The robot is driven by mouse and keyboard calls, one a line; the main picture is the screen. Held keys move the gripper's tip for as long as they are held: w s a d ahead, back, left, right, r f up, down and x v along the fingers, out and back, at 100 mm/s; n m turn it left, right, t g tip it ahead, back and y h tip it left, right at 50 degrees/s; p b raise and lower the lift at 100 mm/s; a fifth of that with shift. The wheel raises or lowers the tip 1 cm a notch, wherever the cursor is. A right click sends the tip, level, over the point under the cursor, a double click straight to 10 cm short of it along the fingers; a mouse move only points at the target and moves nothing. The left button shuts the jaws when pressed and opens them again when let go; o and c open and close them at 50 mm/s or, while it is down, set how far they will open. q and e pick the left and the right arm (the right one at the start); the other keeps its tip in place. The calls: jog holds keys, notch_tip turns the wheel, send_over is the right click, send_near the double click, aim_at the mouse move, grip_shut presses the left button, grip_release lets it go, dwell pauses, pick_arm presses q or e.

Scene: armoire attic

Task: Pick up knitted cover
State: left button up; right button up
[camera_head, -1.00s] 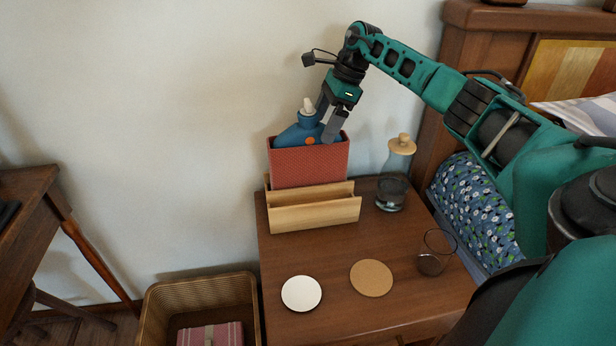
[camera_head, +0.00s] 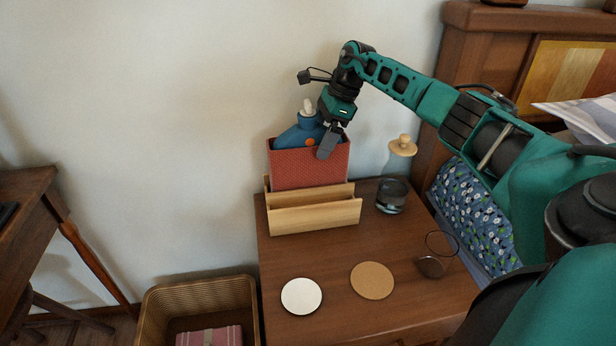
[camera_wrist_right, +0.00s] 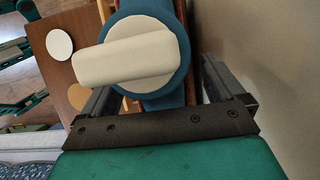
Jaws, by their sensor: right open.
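The blue knitted cover (camera_head: 290,137) with an orange spot seems to be around a bottle with a white stopper (camera_head: 308,105). It stands tilted in a red textured box (camera_head: 308,167), its lower part hidden. My right gripper (camera_head: 327,148) is open and points down over the right part of the cover. In the right wrist view the cover (camera_wrist_right: 178,92) and the white stopper (camera_wrist_right: 125,57) lie between the two fingers. I cannot tell whether a finger touches the cover. My left gripper is not in view.
The red box is in a wooden holder (camera_head: 315,216) on a nightstand (camera_head: 330,255). The wall is behind; a wicker basket (camera_head: 160,300) stands left.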

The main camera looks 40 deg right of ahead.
jog(key=shift+c, duration=0.4)
jog(key=c, duration=1.6)
jog(key=shift+w+r, duration=0.1)
jog(key=shift+r, duration=0.1)
jog(key=shift+c, duration=0.2)
